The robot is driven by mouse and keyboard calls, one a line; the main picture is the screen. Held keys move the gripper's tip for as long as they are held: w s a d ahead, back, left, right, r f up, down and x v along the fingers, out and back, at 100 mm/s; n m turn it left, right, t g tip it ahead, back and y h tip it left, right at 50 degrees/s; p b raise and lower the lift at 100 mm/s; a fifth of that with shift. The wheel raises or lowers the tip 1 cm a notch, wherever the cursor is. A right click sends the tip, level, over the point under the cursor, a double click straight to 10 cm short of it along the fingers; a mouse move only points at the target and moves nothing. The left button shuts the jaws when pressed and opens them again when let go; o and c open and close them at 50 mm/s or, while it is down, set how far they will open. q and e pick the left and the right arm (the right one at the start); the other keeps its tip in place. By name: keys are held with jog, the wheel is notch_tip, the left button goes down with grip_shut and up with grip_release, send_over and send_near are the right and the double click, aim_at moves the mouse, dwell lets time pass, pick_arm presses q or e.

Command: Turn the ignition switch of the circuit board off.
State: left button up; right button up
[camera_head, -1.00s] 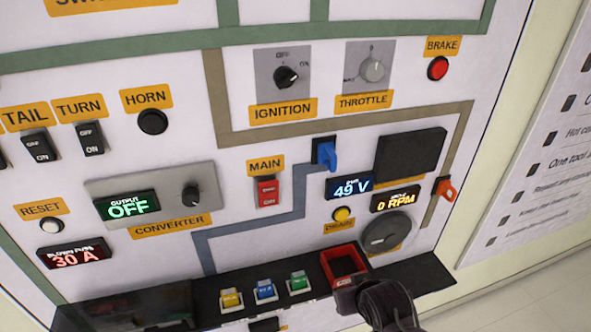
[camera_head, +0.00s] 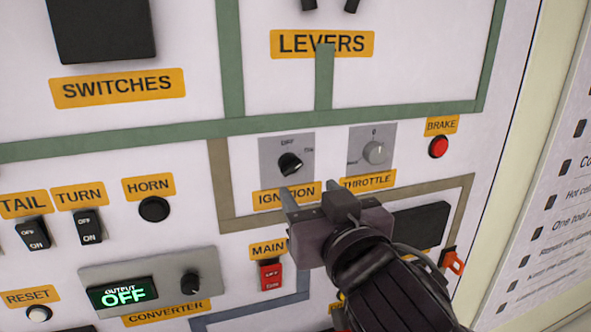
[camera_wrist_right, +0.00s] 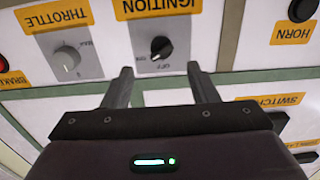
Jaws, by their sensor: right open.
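The ignition switch (camera_head: 290,165) is a black rotary knob on a grey plate, above a yellow IGNITION label. OFF is printed above it and ON at its upper right. Its pale mark shows on the right side, toward ON. My right gripper (camera_head: 306,192) is open and empty, just below the switch and covering part of its label. In the right wrist view, the switch (camera_wrist_right: 160,46) appears upside down, beyond and roughly between the two fingertips (camera_wrist_right: 160,68). The fingers look apart from the knob. My left gripper is not in view.
The throttle knob (camera_head: 374,152) is just right of the ignition, and the red brake button (camera_head: 438,147) is further right. The red MAIN switch (camera_head: 270,275) is below. The horn button (camera_head: 154,209) is to the left. The panel around the ignition is flat.

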aim_at(293, 171)
jog(key=p+x, duration=0.2)
jog(key=x, duration=0.1)
jog(key=p+x, duration=0.2)
jog(key=x, duration=0.2)
jog(key=shift+s+r, duration=0.1)
jog(key=shift+r, duration=0.1)
jog(key=shift+w+a+f, duration=0.15)
jog(key=shift+w+a, duration=0.1)
jog(key=shift+w, duration=0.35)
jog(key=c, duration=0.9)
